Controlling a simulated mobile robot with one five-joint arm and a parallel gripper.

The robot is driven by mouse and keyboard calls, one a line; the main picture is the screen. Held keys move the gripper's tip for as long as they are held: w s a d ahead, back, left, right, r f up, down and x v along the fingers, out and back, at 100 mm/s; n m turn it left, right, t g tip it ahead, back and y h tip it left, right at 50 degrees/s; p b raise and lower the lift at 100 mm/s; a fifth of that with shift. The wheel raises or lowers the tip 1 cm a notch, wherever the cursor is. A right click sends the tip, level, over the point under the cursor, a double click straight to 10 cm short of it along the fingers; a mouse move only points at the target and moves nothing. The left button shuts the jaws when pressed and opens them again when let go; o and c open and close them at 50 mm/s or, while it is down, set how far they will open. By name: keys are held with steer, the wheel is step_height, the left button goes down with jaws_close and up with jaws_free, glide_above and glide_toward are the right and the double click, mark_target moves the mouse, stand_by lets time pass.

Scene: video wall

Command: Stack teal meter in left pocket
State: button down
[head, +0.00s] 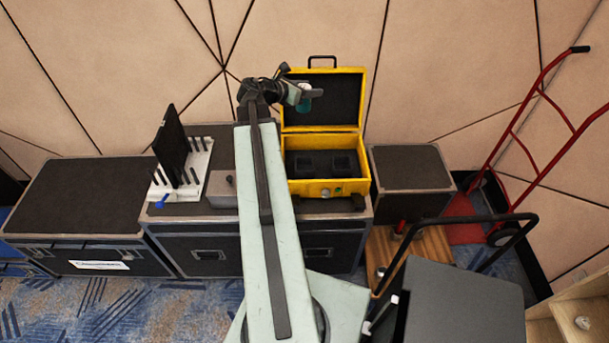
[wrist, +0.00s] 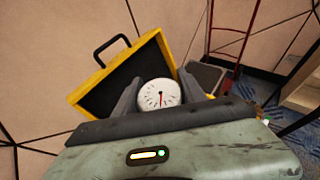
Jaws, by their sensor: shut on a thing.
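My gripper (wrist: 160,98) is shut on a round meter (wrist: 159,94) with a white dial face, held between its two fingers. In the head view, the gripper (head: 308,94) and the teal meter (head: 304,104) are raised in front of the open lid of a yellow case (head: 364,188). The case stands on a dark trunk. Its black foam shows two pockets, the left pocket (head: 302,164) and a right one (head: 343,163). The meter is above the case, apart from the foam. I cannot tell what lies inside the pockets. In the wrist view, the case's lid (wrist: 85,100) is behind the meter.
A white rack (head: 199,163) with a dark upright panel (head: 171,142) and a small grey box (head: 224,188) stand left of the case. Dark trunks (head: 85,196) flank it. A red hand truck (head: 521,135) and a dark cart (head: 450,300) are on the right.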

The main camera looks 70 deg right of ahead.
steer(key=f+b, duration=0.9)
steer(key=f, duration=0.1)
steer(key=f+b, duration=1.9)
steer(key=f, duration=0.2)
steer(key=shift+s+a+b, duration=0.15)
steer(key=shift+s+b, duration=0.1)
steer(key=shift+b, duration=0.1)
steer(key=c, duration=0.7)
jaws_free()
steer(key=shift+t, duration=0.3)
steer(key=shift+o, duration=0.2)
